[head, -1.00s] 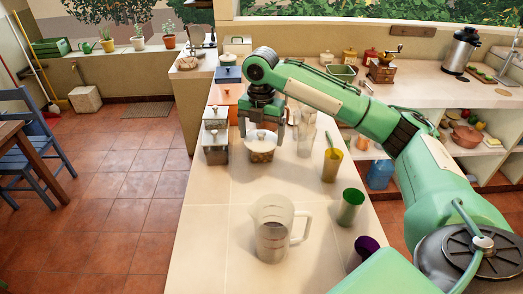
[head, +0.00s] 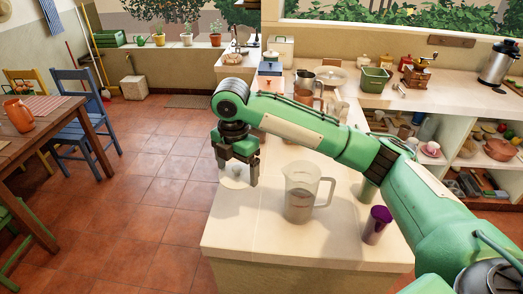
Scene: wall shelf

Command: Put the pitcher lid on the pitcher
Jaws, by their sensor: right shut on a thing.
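The pitcher (head: 299,195) is clear and frosted, stands upright on the counter near its front end, and has its handle to the right. Its top looks uncovered. My right gripper (head: 238,178) is to the left of the pitcher and points down, shut on a pale round thing (head: 234,183) that looks like the pitcher lid. The lid is small and partly hidden by the fingers. I cannot tell how high it is above the counter. My left gripper is not in view.
A purple cup (head: 377,225) stands right of the pitcher. The counter (head: 255,240) is bare in front, and its left edge drops to the tiled floor. Behind my right arm stand a dark-topped jug (head: 304,84) and a green basket (head: 375,80).

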